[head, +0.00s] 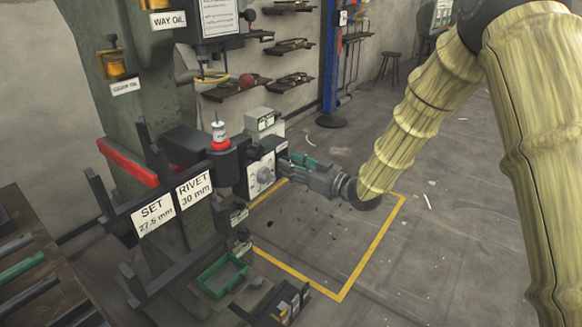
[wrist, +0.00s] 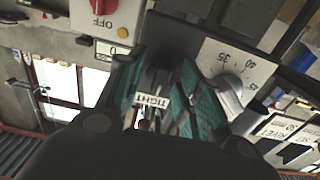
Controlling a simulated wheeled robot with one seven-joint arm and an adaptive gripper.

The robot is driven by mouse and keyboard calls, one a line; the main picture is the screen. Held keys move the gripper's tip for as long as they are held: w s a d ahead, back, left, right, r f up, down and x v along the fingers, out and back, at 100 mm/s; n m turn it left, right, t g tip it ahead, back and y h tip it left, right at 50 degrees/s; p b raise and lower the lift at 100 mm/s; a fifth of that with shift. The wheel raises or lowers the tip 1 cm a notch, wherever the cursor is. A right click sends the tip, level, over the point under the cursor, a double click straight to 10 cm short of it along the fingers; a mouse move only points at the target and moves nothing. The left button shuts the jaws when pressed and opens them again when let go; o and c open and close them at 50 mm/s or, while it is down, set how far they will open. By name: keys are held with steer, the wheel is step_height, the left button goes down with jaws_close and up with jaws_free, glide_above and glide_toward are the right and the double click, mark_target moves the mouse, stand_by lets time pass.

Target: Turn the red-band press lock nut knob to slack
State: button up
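The red-band press (head: 148,225) stands at the left, with a red band (head: 128,163) across its frame. Its box with a white dial face (head: 262,172) faces my gripper (head: 290,163), which reaches in from the right. In the wrist view the teal finger pads of my gripper (wrist: 167,62) are spread apart, close to the box. A dark round part, perhaps the lock nut knob (wrist: 160,72), shows in the gap between them; whether the pads touch it I cannot tell. A "TIGHT" label (wrist: 152,101) shows between the fingers. The knob is hidden in the head view.
A grey dial pointer (wrist: 228,92) on the numbered face (wrist: 235,58) sits just right of my fingers. A box marked "OFF" (wrist: 105,22) is at the upper left there. A green tray (head: 222,277) sits low on the press.

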steer(key=shift+a, duration=0.1)
jaws_close()
steer(key=shift+n, duration=0.3)
steer(key=shift+w+r+n+b, duration=0.1)
steer(key=shift+n+b, duration=1.6)
steer(key=shift+n, duration=2.35)
steer(key=shift+w+n+b, duration=0.1)
steer(key=shift+n+b, duration=1.55)
steer(key=shift+n, duration=2.4)
steer(key=shift+d, duration=0.2)
